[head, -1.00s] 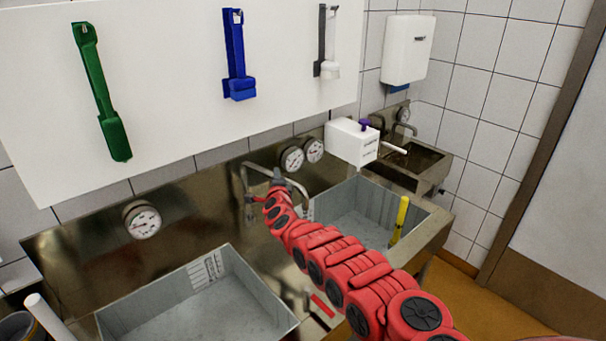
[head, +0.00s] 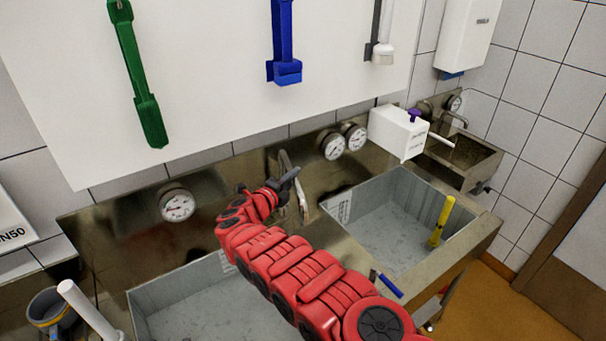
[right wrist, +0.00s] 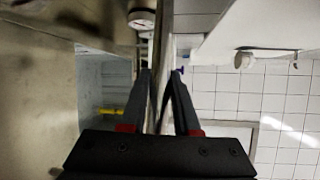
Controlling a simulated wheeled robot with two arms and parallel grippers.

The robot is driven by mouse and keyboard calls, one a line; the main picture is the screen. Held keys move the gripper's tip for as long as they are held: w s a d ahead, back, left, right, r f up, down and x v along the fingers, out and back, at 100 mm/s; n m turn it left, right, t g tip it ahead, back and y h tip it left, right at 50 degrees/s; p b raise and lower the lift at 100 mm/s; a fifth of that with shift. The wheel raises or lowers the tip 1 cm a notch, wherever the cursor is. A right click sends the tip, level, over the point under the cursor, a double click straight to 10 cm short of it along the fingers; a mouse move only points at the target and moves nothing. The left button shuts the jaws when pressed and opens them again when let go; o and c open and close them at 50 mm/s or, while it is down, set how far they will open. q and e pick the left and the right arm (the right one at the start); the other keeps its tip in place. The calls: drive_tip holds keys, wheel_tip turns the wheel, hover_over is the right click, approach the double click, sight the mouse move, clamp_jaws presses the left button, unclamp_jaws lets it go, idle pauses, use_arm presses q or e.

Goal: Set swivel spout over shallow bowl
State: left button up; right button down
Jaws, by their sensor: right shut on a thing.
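The metal swivel spout (head: 303,198) rises at the back of the steel sink unit. It points forward over the strip between two grey bowls. The left bowl (head: 178,283) is partly hidden by my right arm. The right bowl (head: 365,202) is mostly in view. I cannot tell for sure which is shallower. My right gripper (head: 292,177) is shut on the spout, near its upper part. In the right wrist view, the gripper's dark fingers (right wrist: 164,78) are close together around a narrow grey strip, likely the spout. My left gripper is not in view.
Dial gauges (head: 177,205) sit on the back panel. A white box (head: 396,133) with a purple knob stands right of the spout. A yellow upright (head: 441,220) stands at the right bowl. A grey mug (head: 50,308) and white rod (head: 85,307) are front left.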

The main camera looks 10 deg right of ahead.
drive_tip(key=shift+w+a+r, duration=0.1)
drive_tip(key=shift+a+r, duration=0.1)
drive_tip(key=c, duration=0.9)
unclamp_jaws()
drive_tip(key=shift+o, duration=1.2)
drive_tip(key=shift+w+a+f, duration=0.1)
drive_tip(key=shift+w+f, duration=0.05)
drive_tip(key=shift+s, duration=0.3)
drive_tip(key=b+v, duration=0.1)
drive_tip(key=v, duration=1.6)
